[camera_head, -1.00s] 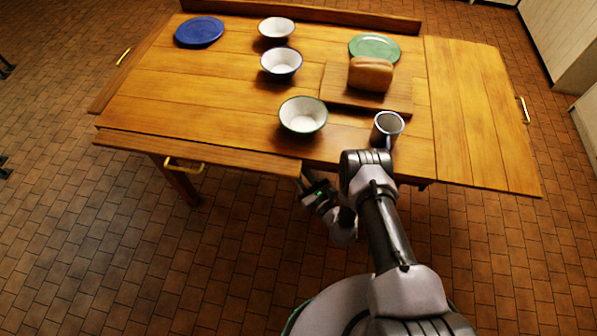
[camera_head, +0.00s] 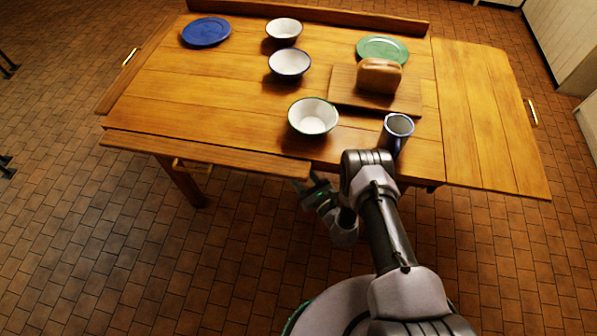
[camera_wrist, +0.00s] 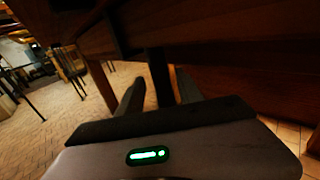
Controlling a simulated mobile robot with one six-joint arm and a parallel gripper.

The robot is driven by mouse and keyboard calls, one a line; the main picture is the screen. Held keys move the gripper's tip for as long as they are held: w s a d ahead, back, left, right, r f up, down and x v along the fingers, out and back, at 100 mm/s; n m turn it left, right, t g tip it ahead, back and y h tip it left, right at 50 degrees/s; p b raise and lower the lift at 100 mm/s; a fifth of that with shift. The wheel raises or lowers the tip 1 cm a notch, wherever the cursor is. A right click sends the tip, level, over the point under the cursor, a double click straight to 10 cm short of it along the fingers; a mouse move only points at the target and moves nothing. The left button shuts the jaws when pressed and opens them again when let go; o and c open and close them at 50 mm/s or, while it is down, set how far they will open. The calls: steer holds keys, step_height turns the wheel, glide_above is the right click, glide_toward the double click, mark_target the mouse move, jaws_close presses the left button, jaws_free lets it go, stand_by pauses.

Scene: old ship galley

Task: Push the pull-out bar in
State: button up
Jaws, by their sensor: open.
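A dark upright wooden piece (camera_wrist: 159,72) shows between the fingers, apparently farther off. A short dark piece (camera_wrist: 115,38) hangs from the underside at upper left. I cannot tell which part is the pull-out bar, or whether anything is touched.
Several bowls, including a green-rimmed one (camera_head: 313,117), a mug (camera_head: 396,130), a blue plate (camera_head: 206,32), a green plate (camera_head: 382,48) and bread (camera_head: 379,75) on a board (camera_head: 345,95) stand on top. A side leaf (camera_head: 490,120) extends right.

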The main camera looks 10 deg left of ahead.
steer(key=p+v, duration=0.6)
steer(key=v, duration=1.1)
steer(key=shift+s+d, duration=0.15)
steer(key=shift+d, duration=0.1)
